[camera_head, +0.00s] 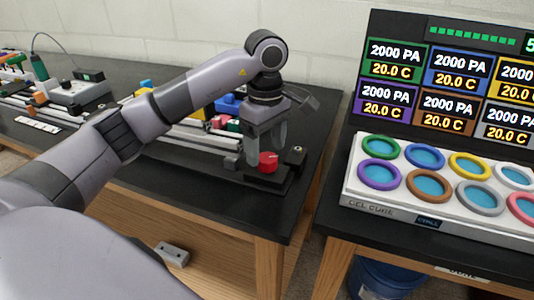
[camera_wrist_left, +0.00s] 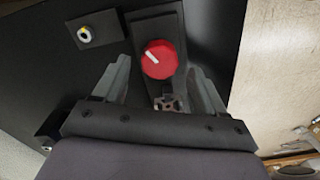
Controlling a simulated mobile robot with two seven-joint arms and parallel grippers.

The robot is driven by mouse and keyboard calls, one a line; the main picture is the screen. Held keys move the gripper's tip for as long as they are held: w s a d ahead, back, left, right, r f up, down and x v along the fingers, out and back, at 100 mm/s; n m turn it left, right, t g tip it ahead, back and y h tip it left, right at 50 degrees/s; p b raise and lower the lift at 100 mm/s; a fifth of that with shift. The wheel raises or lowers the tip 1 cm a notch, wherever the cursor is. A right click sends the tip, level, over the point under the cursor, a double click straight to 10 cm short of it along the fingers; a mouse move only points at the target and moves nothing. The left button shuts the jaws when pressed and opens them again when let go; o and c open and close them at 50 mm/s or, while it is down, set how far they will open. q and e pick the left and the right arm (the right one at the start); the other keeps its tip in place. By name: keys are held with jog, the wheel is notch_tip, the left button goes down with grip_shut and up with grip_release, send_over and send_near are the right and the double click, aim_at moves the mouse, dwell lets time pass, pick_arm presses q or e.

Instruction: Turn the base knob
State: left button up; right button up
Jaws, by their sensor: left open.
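The red base knob (camera_head: 268,161) sits on a black base block (camera_head: 268,181) near the front right corner of the left table. In the left wrist view the knob (camera_wrist_left: 160,59) is round with a white pointer line aimed toward the upper left. My left gripper (camera_head: 266,145) points down at the knob from above. In the left wrist view its two fingers (camera_wrist_left: 157,75) are spread, one on each side of the knob, with gaps between. They do not appear to touch it. My right gripper is not in view.
A small black block with a round fitting (camera_head: 296,154) stands beside the knob. An extrusion frame with coloured parts (camera_head: 215,125) lies behind my arm. To the right is a gel cure unit (camera_head: 440,187) with coloured rings, below a display panel (camera_head: 450,75). A gap separates the two tables.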

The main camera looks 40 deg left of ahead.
pick_arm(q)
jog(key=shift+f, duration=1.35)
jog(key=c, duration=1.1)
jog(key=shift+o, duration=0.2)
